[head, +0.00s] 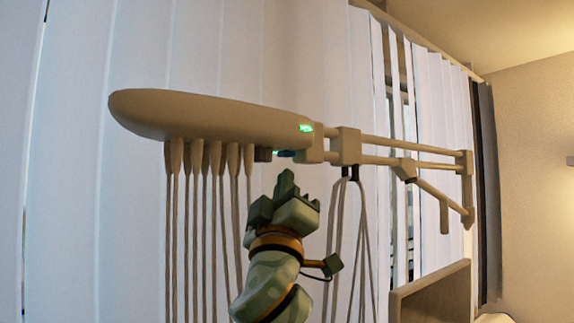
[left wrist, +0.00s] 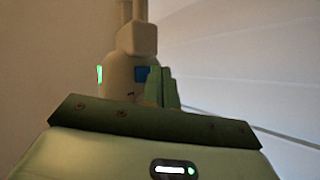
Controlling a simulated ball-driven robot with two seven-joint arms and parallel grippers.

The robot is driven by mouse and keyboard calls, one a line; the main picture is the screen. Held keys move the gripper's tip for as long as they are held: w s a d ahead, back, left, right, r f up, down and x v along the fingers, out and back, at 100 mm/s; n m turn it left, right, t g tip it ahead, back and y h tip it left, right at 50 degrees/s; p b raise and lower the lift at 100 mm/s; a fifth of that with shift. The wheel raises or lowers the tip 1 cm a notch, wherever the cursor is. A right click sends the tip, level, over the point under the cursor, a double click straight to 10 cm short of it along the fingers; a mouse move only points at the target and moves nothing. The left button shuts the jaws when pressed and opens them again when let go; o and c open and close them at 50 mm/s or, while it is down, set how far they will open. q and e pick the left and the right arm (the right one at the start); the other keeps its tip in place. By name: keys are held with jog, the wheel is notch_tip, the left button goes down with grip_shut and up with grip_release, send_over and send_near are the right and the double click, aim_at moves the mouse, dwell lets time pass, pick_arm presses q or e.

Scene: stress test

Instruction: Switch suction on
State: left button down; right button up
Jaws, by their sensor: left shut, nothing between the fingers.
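A long beige unit (head: 210,117) with rounded ends hangs from a jointed arm. A green light (head: 306,128) glows near its right end, and a small blue patch (head: 287,154) sits on its underside. The unit also shows in the left wrist view (left wrist: 118,70), with the green light (left wrist: 99,75) and blue patch (left wrist: 141,73). My left gripper (head: 286,178) is shut and empty, pointing up just below the blue patch. A small gap shows between them in the head view; its fingers (left wrist: 163,88) appear beside the patch in the left wrist view. My right gripper is not in view.
Several thin tubes (head: 205,220) hang below the unit, left of my gripper. Looped cables (head: 345,225) hang to its right. The jointed support arm (head: 410,160) runs right. Pale vertical blinds (head: 80,180) stand behind, and a brown panel (head: 430,292) stands at lower right.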

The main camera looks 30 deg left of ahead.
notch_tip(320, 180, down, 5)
jog(key=b, duration=0.5)
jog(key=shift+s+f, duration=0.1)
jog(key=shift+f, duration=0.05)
dwell(0.3)
